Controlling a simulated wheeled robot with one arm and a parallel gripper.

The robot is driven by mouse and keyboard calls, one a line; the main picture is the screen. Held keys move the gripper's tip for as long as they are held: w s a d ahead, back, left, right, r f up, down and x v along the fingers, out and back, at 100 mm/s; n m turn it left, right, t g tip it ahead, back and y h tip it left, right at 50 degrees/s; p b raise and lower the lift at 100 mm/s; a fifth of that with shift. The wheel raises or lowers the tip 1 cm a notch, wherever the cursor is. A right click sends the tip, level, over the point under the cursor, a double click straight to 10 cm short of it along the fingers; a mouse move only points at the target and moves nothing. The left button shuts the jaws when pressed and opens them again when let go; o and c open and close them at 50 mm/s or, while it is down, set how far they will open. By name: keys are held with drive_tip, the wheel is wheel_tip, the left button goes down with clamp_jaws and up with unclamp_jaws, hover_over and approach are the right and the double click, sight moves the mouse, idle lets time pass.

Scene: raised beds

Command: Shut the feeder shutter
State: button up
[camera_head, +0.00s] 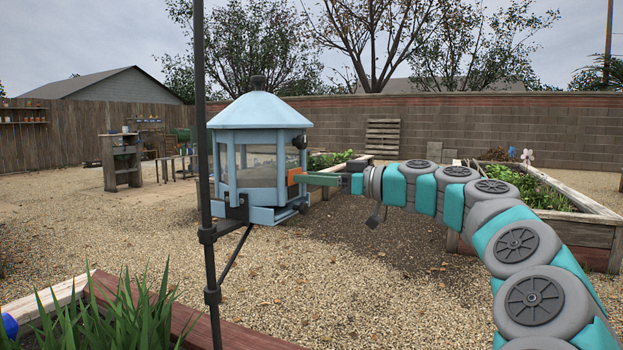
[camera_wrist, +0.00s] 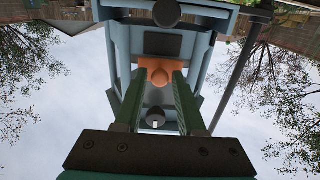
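The pale blue feeder (camera_head: 258,112) hangs on a dark pole at left centre, with clear-looking sides and a conical roof. An orange plate (camera_head: 294,178) sits on its right side; the wrist view shows an orange round knob (camera_wrist: 159,77) on it. I take this as the shutter's handle; how far the shutter is open is not clear. My gripper (camera_head: 308,178) reaches in from the right, its green fingers at the plate. In the wrist view my gripper's fingertips (camera_wrist: 160,72) stand apart on either side of the knob, seemingly with little clearance. Contact is not clear.
The dark pole (camera_head: 204,150) and its bracket stand left of the feeder. A raised bed (camera_head: 590,205) lies behind my arm at right. Grass and a timber edge (camera_head: 185,318) fill the lower left. Open gravel (camera_head: 350,310) lies below the feeder.

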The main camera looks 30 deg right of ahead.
clamp_jaws()
idle(1.1)
